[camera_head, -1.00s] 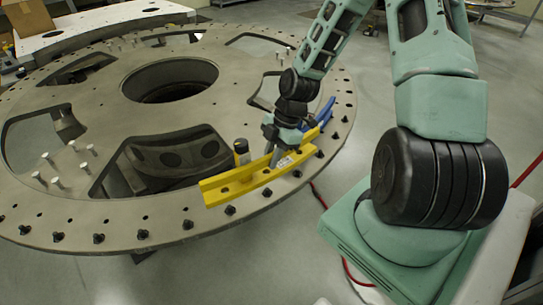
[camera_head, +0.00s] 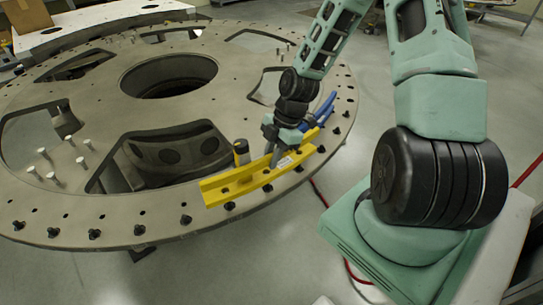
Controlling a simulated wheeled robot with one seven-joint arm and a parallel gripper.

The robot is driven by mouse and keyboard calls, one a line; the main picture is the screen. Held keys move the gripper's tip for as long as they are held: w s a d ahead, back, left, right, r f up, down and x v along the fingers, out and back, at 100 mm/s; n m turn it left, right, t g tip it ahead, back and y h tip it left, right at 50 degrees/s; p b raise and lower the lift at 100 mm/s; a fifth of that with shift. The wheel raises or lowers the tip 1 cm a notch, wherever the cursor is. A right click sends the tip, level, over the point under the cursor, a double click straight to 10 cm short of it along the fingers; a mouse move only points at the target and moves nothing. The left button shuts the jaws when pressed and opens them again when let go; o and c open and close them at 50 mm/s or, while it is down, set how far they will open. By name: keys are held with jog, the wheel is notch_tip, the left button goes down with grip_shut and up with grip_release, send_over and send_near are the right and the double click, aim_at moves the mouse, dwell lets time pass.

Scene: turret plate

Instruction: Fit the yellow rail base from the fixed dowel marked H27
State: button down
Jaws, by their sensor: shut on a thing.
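The yellow rail base (camera_head: 232,183) lies slantwise over the near right rim of the grey turret plate (camera_head: 110,205). My gripper (camera_head: 277,155) comes down from above and is shut on its middle. A small white label sits by the fingers. I cannot tell whether the rail touches the plate. A dark cylinder with an orange band (camera_head: 241,149) stands at the rail's back edge. No H27 mark is legible, and the dowel holes under the rail are hidden.
A blue curved part (camera_head: 319,114) lies on the rim just beyond the rail's right end. Black studs (camera_head: 139,229) line the rim. Several pale pins (camera_head: 52,177) stand on the left. Large openings cut the plate, one (camera_head: 170,152) behind the rail.

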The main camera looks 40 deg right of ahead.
aim_at(271, 174)
jog(key=shift+f+b, duration=2.15)
jog(key=shift+f, duration=0.95)
jog(key=shift+s+f, duration=0.15)
jog(key=shift+f, duration=0.1)
jog(key=c, duration=1.3)
grip_release()
jog(key=shift+o, duration=0.3)
jog(key=shift+r, duration=0.1)
jog(key=shift+d+r, duration=0.15)
jog(key=shift+r, duration=0.2)
jog(key=v, duration=1.6)
jog(key=shift+r, duration=0.3)
